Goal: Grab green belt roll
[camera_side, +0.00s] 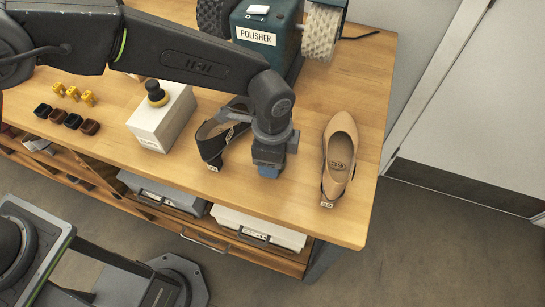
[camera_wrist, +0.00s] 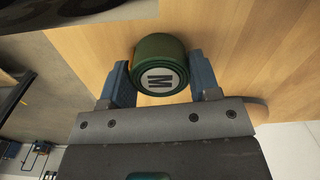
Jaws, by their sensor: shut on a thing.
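The green belt roll (camera_wrist: 148,52), with a white disc marked M on its face, shows in the wrist view between the two blue fingers of my gripper (camera_wrist: 160,82). The gripper is shut on it, one finger at each side. In the side view my gripper (camera_side: 268,168) points down at the wooden workbench (camera_side: 225,200), near its front edge. The roll is hidden there behind the gripper. I cannot tell whether the roll touches the bench.
A black shoe (camera_side: 210,140) stands close left of my gripper and a beige shoe (camera_side: 340,160) to its right. A white box with a black knob (camera_side: 160,120) is farther left. The polisher (camera_side: 262,28) stands behind. Bare wood lies at the bench's front right.

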